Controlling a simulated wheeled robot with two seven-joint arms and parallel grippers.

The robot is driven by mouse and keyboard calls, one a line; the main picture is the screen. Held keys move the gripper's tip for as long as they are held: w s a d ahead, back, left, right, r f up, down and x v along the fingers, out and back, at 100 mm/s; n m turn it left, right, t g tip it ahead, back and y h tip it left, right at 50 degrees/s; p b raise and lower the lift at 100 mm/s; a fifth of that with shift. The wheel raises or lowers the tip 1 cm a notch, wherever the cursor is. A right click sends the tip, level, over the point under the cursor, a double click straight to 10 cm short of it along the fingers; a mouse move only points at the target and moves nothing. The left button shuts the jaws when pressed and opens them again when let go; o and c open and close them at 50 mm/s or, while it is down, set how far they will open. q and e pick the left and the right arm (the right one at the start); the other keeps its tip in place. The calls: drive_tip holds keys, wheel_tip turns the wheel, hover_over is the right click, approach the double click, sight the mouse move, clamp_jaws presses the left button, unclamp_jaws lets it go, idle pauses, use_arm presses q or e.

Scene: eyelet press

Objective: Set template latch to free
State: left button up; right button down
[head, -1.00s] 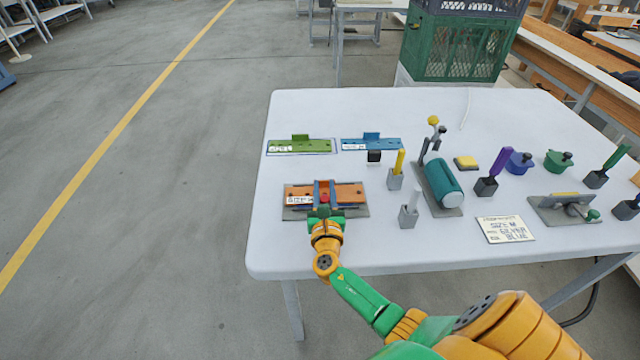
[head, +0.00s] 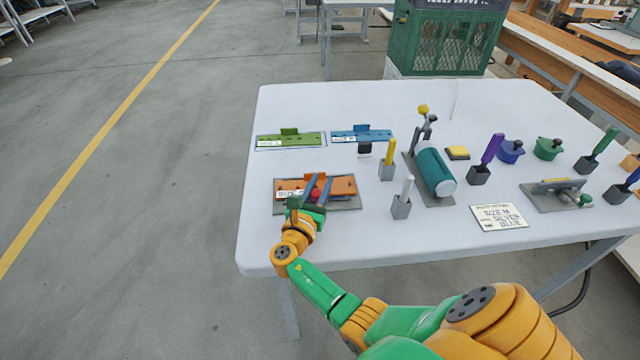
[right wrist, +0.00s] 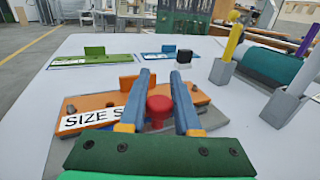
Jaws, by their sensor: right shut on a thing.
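An orange template marked SIZE S (head: 343,186) lies on a grey base plate (head: 351,206) at the near left of the table. It also shows in the right wrist view (right wrist: 97,101). The latch shows as a red knob (head: 316,194) at the template's near middle. In the right wrist view the red knob (right wrist: 158,107) stands between my blue-grey fingers. My right gripper (head: 317,181) is shut on the latch knob, its fingers reaching over the template. The rest of the latch is hidden by the fingers and palm. My left gripper is not in view.
Green (head: 290,140) and blue (head: 362,135) templates lie behind. A yellow-handled tool (head: 389,153) and a white-handled tool (head: 403,194) stand in grey blocks to the right. Beyond them is the teal press (head: 435,170). A card (head: 499,217) lies near the front edge.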

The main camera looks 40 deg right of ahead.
sight(315, 197)
drive_tip(key=c, duration=0.6)
unclamp_jaws()
drive_tip(key=v, duration=0.7)
drive_tip(key=shift+s+a, duration=0.1)
